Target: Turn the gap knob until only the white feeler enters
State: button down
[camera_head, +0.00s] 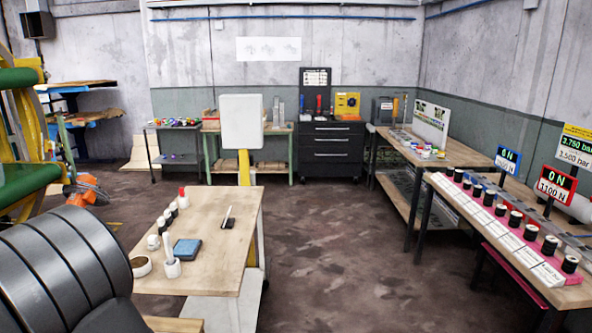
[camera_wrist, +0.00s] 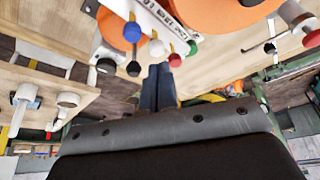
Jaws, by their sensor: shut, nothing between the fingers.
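My gripper (camera_wrist: 158,72) shows in the wrist view with its two dark fingers together and nothing between them. Just beyond the fingertips are small balls on thin stems: a blue ball (camera_wrist: 132,32), a white ball (camera_wrist: 156,48), a red ball (camera_wrist: 174,60) and a black ball (camera_wrist: 133,68). The white ball lies very near the fingertips in the picture; I cannot tell whether they touch. A white lettered bar (camera_wrist: 160,12) and a large orange roller (camera_wrist: 205,14) are behind them. I cannot make out which part is the gap knob, or any feeler in a gap. My gripper is outside the head view.
In the head view, a wooden table (camera_head: 225,262) holds white cylinders, a red-topped bottle (camera_head: 182,197) and a blue pad (camera_head: 187,249). A right-hand bench carries several black-topped pieces (camera_head: 531,232) and lit readouts (camera_head: 556,184). The middle floor (camera_head: 335,240) is clear.

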jog(key=shift+f, duration=1.1)
dwell(0.6)
jog(key=shift+r, duration=3.6)
jog(key=shift+f, duration=3.5)
jog(key=shift+r, duration=0.1)
